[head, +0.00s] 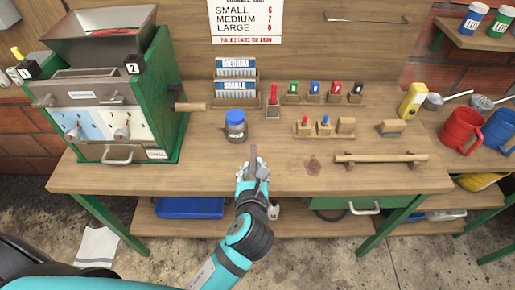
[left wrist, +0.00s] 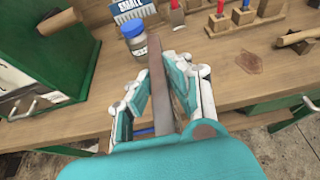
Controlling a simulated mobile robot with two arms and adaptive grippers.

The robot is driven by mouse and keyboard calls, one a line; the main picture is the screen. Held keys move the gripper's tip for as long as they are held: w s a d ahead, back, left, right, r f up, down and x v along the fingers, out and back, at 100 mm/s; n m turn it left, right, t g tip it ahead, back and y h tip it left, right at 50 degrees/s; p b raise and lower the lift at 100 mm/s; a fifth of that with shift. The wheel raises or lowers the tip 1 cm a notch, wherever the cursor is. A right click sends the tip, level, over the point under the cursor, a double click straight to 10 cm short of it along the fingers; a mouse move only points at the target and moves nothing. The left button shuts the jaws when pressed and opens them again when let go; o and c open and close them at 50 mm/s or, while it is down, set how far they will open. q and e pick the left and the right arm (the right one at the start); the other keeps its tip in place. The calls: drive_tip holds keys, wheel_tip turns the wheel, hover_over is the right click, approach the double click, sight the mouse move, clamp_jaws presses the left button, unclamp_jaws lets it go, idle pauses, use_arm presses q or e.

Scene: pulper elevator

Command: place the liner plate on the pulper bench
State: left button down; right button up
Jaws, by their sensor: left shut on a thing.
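My left gripper (head: 252,173) is shut on a thin grey-brown plate, which I take for the liner plate (head: 253,155). In the left wrist view the liner plate (left wrist: 157,75) stands nearly edge-on between the fingers (left wrist: 162,82) and sticks out past them. The gripper is at the front edge of the wooden pulper bench (head: 210,178), with the plate's far end over the bench top in the picture. I cannot tell whether the plate touches the bench. My right gripper is not in view.
A green pulper (head: 165,110) stands at the bench's left. A blue-lidded jar (head: 236,125) is just beyond the plate. Behind are plates marked MEDIUM and SMALL (head: 236,88) and small peg holders (head: 325,128). A wooden bar (head: 380,158) lies right. Bare bench flanks the gripper.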

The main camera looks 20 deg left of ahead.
use_arm(q)
drive_tip(key=w+d+r+p+x, duration=0.1)
drive_tip(key=d+p+x, duration=0.1)
drive_tip(key=x, duration=1.3)
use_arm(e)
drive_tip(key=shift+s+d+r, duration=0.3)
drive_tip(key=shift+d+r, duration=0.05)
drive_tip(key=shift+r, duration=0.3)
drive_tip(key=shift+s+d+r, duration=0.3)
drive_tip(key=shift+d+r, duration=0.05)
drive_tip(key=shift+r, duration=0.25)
use_arm(q)
drive_tip(key=shift+a+f, duration=0.1)
drive_tip(key=shift+f, duration=0.05)
drive_tip(key=c, duration=1.3)
unclamp_jaws()
drive_tip(key=shift+o, duration=0.2)
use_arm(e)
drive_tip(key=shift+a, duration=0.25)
use_arm(q)
drive_tip(key=v, duration=1.2)
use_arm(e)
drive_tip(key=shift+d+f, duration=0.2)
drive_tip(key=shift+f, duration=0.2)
